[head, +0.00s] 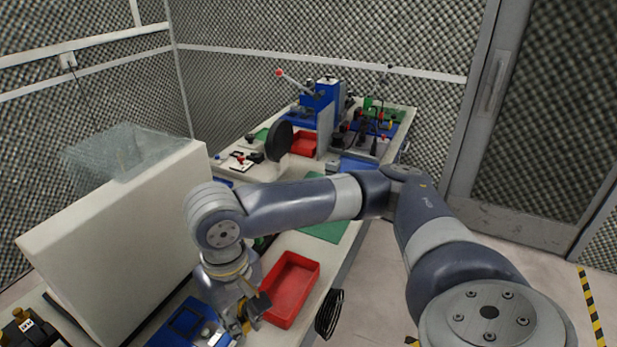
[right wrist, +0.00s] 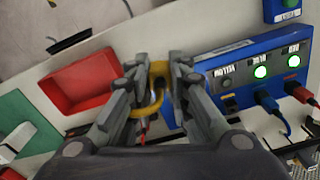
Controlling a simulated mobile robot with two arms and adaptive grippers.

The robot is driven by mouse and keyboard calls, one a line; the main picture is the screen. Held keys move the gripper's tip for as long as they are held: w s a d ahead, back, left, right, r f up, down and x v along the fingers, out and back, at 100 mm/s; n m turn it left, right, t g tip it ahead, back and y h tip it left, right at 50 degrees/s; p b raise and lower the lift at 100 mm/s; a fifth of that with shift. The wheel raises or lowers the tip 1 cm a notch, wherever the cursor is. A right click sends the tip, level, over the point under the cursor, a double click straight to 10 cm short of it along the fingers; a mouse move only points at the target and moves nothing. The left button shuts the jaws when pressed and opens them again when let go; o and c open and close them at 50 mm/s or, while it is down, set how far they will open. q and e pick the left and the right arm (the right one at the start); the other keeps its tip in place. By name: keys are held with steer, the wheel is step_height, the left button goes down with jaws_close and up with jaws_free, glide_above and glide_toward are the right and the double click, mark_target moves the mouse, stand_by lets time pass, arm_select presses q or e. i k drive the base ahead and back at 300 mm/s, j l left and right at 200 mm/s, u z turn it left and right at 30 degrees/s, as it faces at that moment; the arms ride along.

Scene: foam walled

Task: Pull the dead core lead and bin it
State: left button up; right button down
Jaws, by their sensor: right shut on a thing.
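My right gripper (head: 243,318) is low over the near end of the bench. In the right wrist view it (right wrist: 163,80) is shut on a yellow lead (right wrist: 155,98), whose cable loops down between the fingers. The blue panel (right wrist: 212,64) lies just right of the fingers. Its two right lamps glow green, with a blue plug (right wrist: 265,99) and a red plug (right wrist: 294,87) below them. The left lamp (right wrist: 227,82) is dark, and the socket below it looks empty. A red bin (right wrist: 95,83) is left of the fingers; it also shows in the head view (head: 291,290). My left gripper is out of view.
A large pale box (head: 120,235) with a clear lump on top stands left of my right arm. A green mat (head: 328,229), a blue press (head: 318,105) and small tools are farther along the bench. A dark round grille (head: 329,314) is by the bench's right edge.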

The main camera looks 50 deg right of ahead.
mark_target(296, 292)
steer(key=k+l+z, duration=0.15)
steer(key=z, duration=0.35)
steer(key=k+l+z, duration=0.1)
steer(key=l+z, duration=0.15)
steer(key=z, duration=0.2)
